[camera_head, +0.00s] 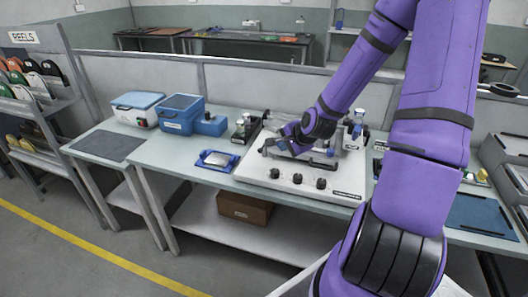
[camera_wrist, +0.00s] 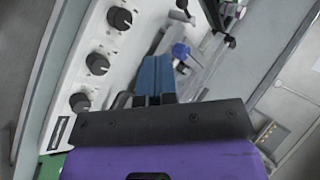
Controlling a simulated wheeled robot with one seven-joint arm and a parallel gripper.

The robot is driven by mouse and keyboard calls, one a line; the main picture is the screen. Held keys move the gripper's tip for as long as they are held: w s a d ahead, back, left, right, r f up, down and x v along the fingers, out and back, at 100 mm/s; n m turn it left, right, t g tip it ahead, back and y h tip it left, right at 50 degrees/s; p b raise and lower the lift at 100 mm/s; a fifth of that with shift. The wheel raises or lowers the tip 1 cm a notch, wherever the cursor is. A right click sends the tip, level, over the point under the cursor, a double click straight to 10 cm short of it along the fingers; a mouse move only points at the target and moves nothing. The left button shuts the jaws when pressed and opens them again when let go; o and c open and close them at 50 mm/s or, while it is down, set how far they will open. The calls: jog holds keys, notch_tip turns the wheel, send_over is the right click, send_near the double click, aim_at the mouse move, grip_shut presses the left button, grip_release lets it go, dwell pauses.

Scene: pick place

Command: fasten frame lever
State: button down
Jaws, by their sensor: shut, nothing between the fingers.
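A white machine (camera_head: 262,176) with several black knobs on its front stands on the bench in the head view. Its panel (camera_wrist: 70,70) fills the left of the wrist view. A dark frame bar (camera_head: 318,164) lies across its top, partly hidden by my gripper. My gripper (camera_head: 285,145) is low over the machine, beside the frame. In the wrist view its blue fingers (camera_wrist: 154,78) are together with nothing between them. A black lever-like part (camera_wrist: 182,5) shows at the top of the wrist view; I cannot tell whether it is the frame lever or whether it is fastened.
A blue tray (camera_head: 217,160) lies left of the machine. Blue boxes (camera_head: 181,114) and a small black device (camera_head: 246,129) stand farther back. A partition runs behind the bench. The bench front between the blue tray and the left edge is clear.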

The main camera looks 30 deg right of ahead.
jog(key=x, duration=1)
jog(key=shift+w+f, duration=0.25)
jog(key=shift+w, duration=0.95)
jog(key=shift+w+a+f, duration=0.1)
jog(key=shift+w+f, duration=0.05)
jog(key=shift+w, duration=0.6)
